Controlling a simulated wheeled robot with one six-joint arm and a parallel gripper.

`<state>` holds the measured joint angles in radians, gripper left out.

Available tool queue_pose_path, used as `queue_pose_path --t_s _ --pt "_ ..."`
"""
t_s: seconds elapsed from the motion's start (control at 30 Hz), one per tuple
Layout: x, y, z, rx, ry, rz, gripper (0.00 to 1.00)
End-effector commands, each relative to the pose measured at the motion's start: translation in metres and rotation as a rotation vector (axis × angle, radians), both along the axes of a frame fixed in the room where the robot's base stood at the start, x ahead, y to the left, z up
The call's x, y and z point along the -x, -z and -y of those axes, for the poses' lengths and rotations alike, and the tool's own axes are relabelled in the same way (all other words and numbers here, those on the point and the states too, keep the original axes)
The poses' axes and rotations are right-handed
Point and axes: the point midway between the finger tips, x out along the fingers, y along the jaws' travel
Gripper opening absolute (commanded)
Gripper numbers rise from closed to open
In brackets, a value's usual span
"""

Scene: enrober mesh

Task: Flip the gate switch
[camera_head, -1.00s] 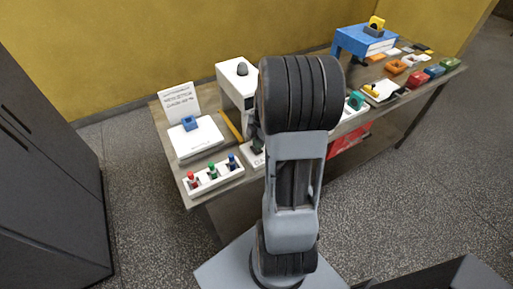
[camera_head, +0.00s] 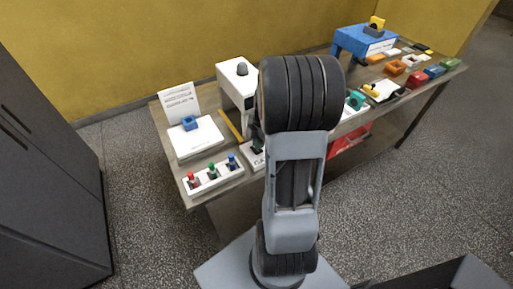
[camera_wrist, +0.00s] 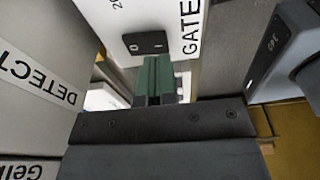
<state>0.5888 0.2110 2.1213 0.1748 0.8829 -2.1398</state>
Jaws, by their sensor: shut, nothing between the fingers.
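In the wrist view, a white panel lettered GATE (camera_wrist: 182,25) is at the top, with a small black plate (camera_wrist: 145,42) on it bearing a pale dot. I take this to be the gate switch; which way it is set I cannot tell. My gripper (camera_wrist: 158,68) has green fingers, shut with nothing between them. Their tips appear just below the black plate; whether they touch it is unclear. In the head view, my arm hides most of this spot. Only the edge of a low white box (camera_head: 255,160) with a dark piece above it shows beside the arm.
A white panel lettered DETECT (camera_wrist: 35,75) is at left in the wrist view, and a grey unit (camera_wrist: 285,50) at right. In the head view, a white machine (camera_head: 236,82), a rack of coloured knobs (camera_head: 214,178) and a blue stand (camera_head: 350,40) are on the table.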

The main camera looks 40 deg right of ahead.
Motion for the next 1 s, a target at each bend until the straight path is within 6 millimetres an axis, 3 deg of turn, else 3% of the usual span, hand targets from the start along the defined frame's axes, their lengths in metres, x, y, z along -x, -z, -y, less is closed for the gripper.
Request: queue_pose_path --t_s 1.0 --pt "0.0 0.013 0.0 0.0 0.0 0.0 0.0"
